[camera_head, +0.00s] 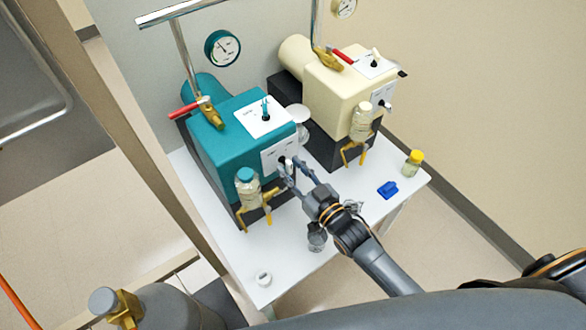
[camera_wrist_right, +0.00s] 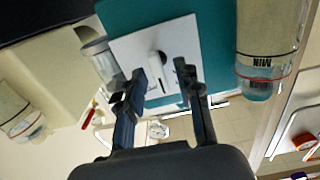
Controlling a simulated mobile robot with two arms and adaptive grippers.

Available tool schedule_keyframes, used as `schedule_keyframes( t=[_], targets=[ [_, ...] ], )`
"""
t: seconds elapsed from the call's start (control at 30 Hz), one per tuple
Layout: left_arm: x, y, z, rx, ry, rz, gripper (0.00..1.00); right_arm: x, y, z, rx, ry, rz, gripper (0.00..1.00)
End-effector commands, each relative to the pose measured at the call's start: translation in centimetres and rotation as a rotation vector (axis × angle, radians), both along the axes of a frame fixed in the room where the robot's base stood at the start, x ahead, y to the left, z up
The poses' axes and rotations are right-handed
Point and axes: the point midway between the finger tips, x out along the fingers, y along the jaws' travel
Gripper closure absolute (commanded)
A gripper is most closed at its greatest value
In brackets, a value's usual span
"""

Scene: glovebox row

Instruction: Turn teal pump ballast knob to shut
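The teal pump (camera_head: 222,140) stands on the white bench at left. It has a small knob (camera_head: 266,112) on its top plate and a second knob on its front plate (camera_head: 272,157). The labels are too small to read, so I cannot tell which is the ballast knob. My right gripper (camera_head: 288,167) is open at the front plate. My left gripper is not in view.
A cream pump (camera_head: 335,90) stands to the right. A teal-capped bottle (camera_head: 248,188) hangs close left of my gripper. A grey cylinder (camera_head: 165,305) is at lower left.

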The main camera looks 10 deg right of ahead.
Motion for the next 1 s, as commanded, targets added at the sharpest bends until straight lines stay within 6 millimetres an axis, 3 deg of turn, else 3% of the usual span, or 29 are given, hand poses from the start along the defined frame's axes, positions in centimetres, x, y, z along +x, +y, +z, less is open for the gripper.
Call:
schedule_keyframes(
  t=[0.13, 0.3, 0.67, 1.0],
  targets=[
    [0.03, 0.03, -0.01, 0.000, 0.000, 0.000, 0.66, -0.01, 0.01, -0.01, 0.000, 0.000, 0.000, 0.66],
    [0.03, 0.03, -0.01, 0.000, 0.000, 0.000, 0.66, -0.03, 0.00, -0.01, 0.000, 0.000, 0.000, 1.00],
    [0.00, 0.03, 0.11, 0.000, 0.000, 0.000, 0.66, -0.04, 0.00, 0.02, -0.021, -0.009, 0.000, 1.00],
    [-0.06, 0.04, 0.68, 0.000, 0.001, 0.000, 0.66, -0.10, 0.16, 0.04, -0.198, -0.081, 0.000, 1.00]
  ],
)
